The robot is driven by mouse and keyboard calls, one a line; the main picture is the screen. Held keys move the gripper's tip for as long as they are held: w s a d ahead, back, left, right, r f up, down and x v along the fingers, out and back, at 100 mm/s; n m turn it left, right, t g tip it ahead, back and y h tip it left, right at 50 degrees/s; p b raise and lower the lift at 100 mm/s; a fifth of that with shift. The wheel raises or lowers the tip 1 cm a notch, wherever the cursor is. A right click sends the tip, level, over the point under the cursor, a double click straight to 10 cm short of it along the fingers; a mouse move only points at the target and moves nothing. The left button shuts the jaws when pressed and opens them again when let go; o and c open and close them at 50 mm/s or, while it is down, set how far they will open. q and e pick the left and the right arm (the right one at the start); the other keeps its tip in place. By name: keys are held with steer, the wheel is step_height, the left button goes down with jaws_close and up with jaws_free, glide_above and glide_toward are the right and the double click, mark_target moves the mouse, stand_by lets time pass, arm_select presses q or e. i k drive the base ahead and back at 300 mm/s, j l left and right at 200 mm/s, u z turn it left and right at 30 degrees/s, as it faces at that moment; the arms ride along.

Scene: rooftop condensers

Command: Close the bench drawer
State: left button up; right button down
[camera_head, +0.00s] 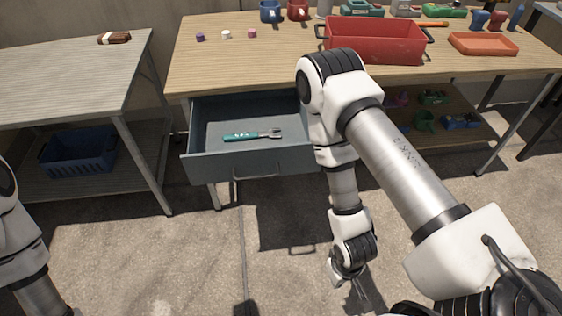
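The bench drawer (220,165) is grey and pulled out from under the left half of the wooden bench (240,66). A green-handled tool (250,136) with a metal head lies inside it. A bar handle (262,178) runs along the drawer's front. My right arm crosses in front of the drawer's right end and hides it. My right gripper (350,278) hangs low in front of the bench, apart from the drawer; its fingers are small and unclear. On the left edge only links of my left arm show, and its gripper is out of view.
A red open bin (372,52), an orange tray (483,45), mugs and small blocks are on the bench. A grey table (70,75) stands left with a blue crate (78,158) beneath. The concrete floor before the drawer is clear except for my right arm.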

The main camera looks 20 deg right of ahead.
mark_target(208, 160)
steer(key=k+j+z, duration=0.3)
steer(key=j, duration=0.2)
steer(key=k+j+z, duration=0.3)
steer(key=j, duration=0.2)
